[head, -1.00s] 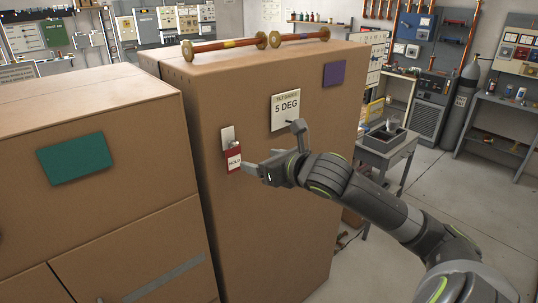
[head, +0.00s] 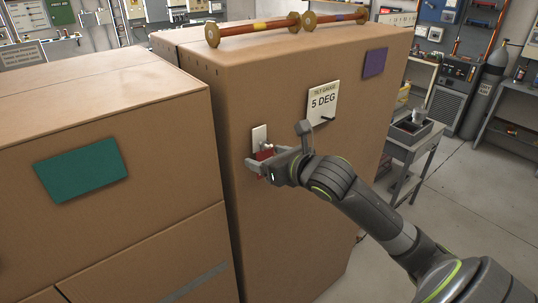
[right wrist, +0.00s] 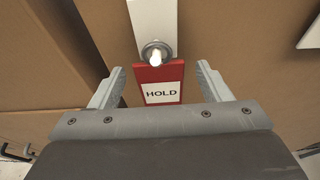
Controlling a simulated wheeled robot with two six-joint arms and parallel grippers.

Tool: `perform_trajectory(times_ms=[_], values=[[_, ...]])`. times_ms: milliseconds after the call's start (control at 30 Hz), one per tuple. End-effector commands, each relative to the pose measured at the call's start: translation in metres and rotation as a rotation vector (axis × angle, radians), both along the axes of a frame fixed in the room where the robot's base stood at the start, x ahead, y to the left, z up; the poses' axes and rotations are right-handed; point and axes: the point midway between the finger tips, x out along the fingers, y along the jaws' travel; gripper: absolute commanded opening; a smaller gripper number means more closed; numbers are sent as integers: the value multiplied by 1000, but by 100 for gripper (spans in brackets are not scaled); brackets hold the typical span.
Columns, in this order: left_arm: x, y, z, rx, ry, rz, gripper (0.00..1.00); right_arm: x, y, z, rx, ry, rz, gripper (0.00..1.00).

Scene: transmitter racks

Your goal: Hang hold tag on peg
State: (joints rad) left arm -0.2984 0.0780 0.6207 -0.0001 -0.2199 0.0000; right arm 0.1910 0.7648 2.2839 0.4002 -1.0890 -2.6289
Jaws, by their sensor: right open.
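The red hold tag (head: 264,154) with a white HOLD label is at a white plate (head: 259,134) on the side of the tan cabinet. In the right wrist view the tag (right wrist: 159,84) is upright, directly below a round metal peg (right wrist: 155,53) on the plate (right wrist: 154,20). The tag's top is at the peg; whether its hole is around the peg is unclear. My right gripper (right wrist: 159,69) is open, with one finger on each side of the tag and gaps between. In the head view this gripper (head: 256,158) partly hides the tag. My left gripper is not in view.
A tilt gauge sign (head: 323,102) reading 5 DEG is on the cabinet (head: 290,230) right of the tag. Another tan cabinet (head: 120,230) with a teal plate (head: 81,168) stands at left. A grey table (head: 414,139) with a tray stands at right, with open floor before it.

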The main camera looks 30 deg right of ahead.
Motion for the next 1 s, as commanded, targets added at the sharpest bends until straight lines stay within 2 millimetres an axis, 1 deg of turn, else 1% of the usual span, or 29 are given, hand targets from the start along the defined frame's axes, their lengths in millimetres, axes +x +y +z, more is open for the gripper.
perform_trajectory(times_ms=[133,267,500,1000], values=[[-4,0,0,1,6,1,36,0,0,0,0,0,0,71],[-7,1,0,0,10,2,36,0,0,0,0,0,0,54],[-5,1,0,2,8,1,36,0,0,0,0,0,0,23],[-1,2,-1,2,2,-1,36,-4,0,4,0,0,-1,23]])
